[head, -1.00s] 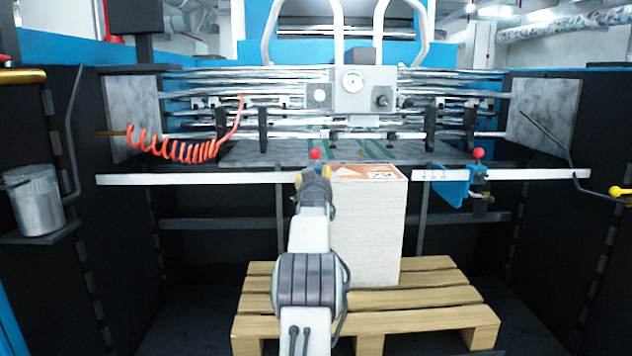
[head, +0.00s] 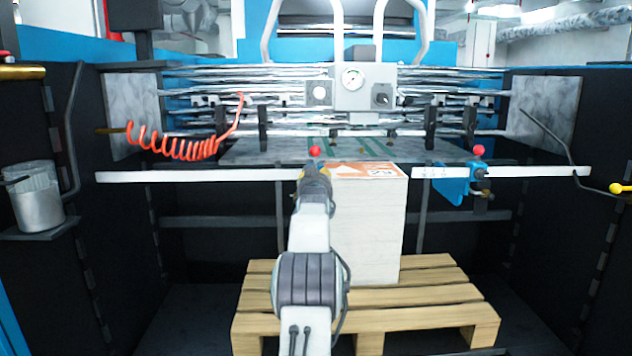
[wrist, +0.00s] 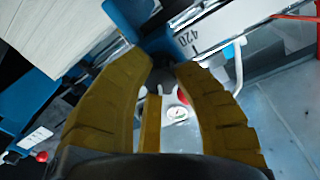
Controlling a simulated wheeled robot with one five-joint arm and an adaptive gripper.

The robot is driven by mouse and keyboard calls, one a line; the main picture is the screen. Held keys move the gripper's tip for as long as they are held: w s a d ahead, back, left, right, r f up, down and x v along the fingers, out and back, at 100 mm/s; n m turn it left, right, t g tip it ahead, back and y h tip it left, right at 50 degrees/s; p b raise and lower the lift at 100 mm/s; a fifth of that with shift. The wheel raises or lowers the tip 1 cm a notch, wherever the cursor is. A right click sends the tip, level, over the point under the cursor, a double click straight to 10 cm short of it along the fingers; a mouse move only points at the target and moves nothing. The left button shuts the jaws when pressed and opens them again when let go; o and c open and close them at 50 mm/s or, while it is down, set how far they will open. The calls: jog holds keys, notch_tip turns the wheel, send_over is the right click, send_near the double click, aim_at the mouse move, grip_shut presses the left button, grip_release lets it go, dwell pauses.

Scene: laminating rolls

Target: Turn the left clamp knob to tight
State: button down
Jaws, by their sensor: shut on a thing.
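The left clamp sits on the white rail (head: 200,176), with its red ball (head: 315,151) showing just above my gripper (head: 315,170). The rest of that clamp is mostly hidden behind my gripper in the head view. In the wrist view, my gripper's yellow fingers (wrist: 162,75) close in on the left clamp, whose blue body (wrist: 160,44) shows at the tips. My gripper is shut on the left clamp knob, which the fingers mostly hide. The knob's exact angle cannot be told.
A white stack (head: 365,235) on a wooden pallet (head: 425,318) stands close to the right of my arm. The right clamp (head: 479,172) is on the right-hand rail (head: 535,173). A coiled orange hose (head: 175,148) hangs at the left.

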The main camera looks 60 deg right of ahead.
jog(key=shift+r+m, duration=0.2)
jog(key=shift+m, duration=0.65)
jog(key=shift+r+m, duration=0.15)
jog(key=shift+m, duration=0.7)
jog(key=c, duration=1.4)
grip_release()
jog(key=o, duration=0.5)
jog(key=shift+f, duration=0.2)
jog(key=shift+a, duration=0.1)
jog(key=shift+v, duration=5.9)
